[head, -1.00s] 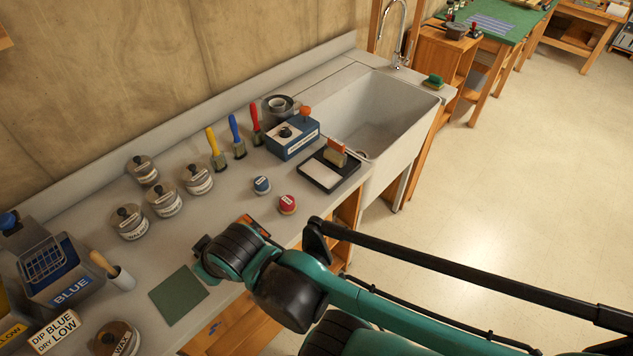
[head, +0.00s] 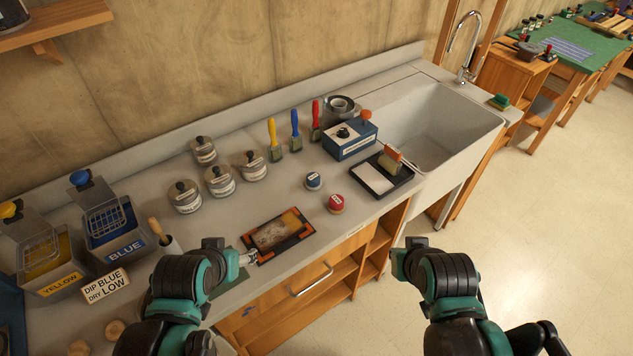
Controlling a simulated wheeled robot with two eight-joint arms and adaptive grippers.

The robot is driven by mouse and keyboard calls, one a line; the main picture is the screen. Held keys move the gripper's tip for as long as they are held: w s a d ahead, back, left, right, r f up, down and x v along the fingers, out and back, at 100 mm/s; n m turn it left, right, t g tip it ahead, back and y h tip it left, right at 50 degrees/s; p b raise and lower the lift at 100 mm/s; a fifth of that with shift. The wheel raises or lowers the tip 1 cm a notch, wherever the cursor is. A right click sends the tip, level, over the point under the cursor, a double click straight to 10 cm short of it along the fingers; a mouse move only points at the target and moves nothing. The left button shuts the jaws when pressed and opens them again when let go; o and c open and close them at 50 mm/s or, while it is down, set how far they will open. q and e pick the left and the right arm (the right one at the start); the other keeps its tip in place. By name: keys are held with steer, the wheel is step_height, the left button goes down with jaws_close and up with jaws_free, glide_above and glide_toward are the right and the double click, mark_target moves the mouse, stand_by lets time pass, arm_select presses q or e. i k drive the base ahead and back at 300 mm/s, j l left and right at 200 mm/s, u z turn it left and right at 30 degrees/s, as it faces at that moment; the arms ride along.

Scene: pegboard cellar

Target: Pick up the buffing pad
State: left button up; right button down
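No thing is clearly marked as the buffing pad. A flat green square (head: 236,279) lies near the counter's front edge, partly hidden behind my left gripper (head: 248,257). A small green block (head: 499,101) sits beyond the sink. Two round wooden knobs (head: 115,328) show at the lower left. My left gripper is over the front of the counter, beside an orange-and-black framed picture (head: 278,236); its fingers are too small to read. My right gripper (head: 402,257) is in front of the counter, apart from the objects, its fingers hidden by its dark body.
Several lidded tins (head: 220,181) stand behind. Yellow, blue and red-handled brushes (head: 295,135) stand near a blue box (head: 350,139). A black tray (head: 381,176) lies before the sink (head: 440,125). Blue and yellow vats (head: 113,235) stand left. Free floor lies to the right.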

mark_target(314, 182)
steer(key=i+l, duration=0.2)
steer(key=l, duration=0.2)
steer(key=i+l, duration=0.2)
steer(key=l, duration=0.2)
steer(key=i+l+u, duration=0.1)
steer(key=l, duration=0.25)
steer(key=i+l, duration=0.3)
steer(key=l, duration=0.15)
